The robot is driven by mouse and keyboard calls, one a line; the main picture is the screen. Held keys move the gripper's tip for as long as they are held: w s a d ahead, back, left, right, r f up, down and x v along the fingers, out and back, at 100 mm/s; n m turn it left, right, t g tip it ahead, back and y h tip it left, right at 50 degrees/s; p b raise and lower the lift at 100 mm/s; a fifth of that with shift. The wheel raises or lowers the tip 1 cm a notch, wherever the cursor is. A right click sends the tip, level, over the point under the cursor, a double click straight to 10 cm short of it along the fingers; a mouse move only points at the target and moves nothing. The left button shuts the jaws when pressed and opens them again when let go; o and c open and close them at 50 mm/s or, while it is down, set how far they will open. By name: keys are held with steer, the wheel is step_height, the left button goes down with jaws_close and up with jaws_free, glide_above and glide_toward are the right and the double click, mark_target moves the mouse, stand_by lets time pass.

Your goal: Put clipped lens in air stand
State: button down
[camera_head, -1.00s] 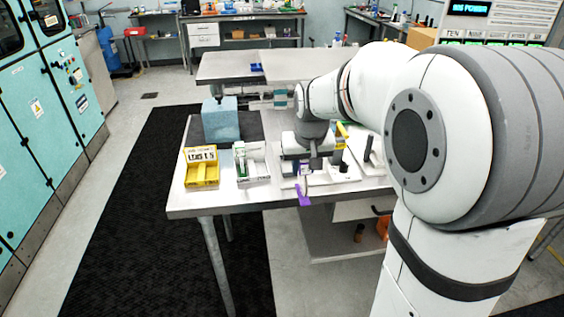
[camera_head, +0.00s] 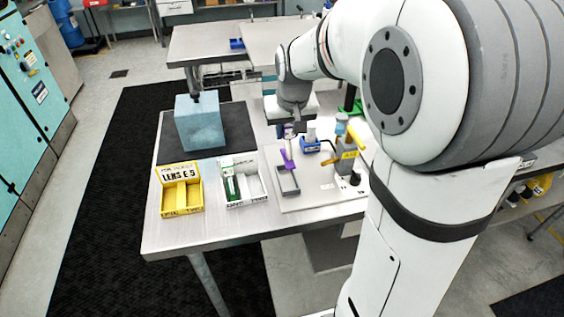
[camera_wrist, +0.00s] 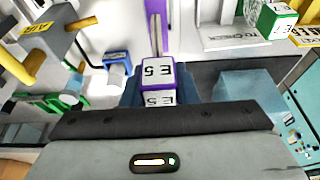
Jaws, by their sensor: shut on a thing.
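My gripper (camera_head: 288,126) is shut on a purple clip (camera_head: 288,158). In the wrist view, the clip's block (camera_wrist: 155,74), marked E5, sits between the fingers, and its narrow purple shaft (camera_wrist: 154,25) points away. The lens itself is too small to make out. The clip is over the white board, left of a blue stand (camera_head: 310,146) with a white label. The blue stand also shows in the wrist view (camera_wrist: 117,66). A grey device (camera_head: 348,158) with a yellow label stands to its right.
A grey tray (camera_head: 287,190) lies on the white board (camera_head: 325,200) in front of the clip. To the left are a white tray (camera_head: 258,199) with green parts and a yellow LENS E.5 box (camera_head: 182,210). A light-blue cube (camera_head: 199,125) stands on a dark mat (camera_head: 237,132).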

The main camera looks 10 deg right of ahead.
mark_target(287, 155)
step_height(287, 155, down, 8)
steer(key=shift+f, duration=0.1)
steer(key=shift+s, duration=0.1)
steer(key=shift+f, duration=0.1)
steer(key=c, duration=1.1)
jaws_free()
steer(key=v, duration=1.2)
steer(key=s+f, duration=0.1)
steer(key=s, duration=0.5)
steer(key=s+f, duration=0.1)
steer(key=s, duration=0.5)
steer(key=s+f, duration=0.1)
steer(key=s, duration=0.5)
steer(key=shift+s+a+f, duration=0.15)
steer(key=shift+s+a, duration=0.05)
steer(key=shift+a, duration=0.05)
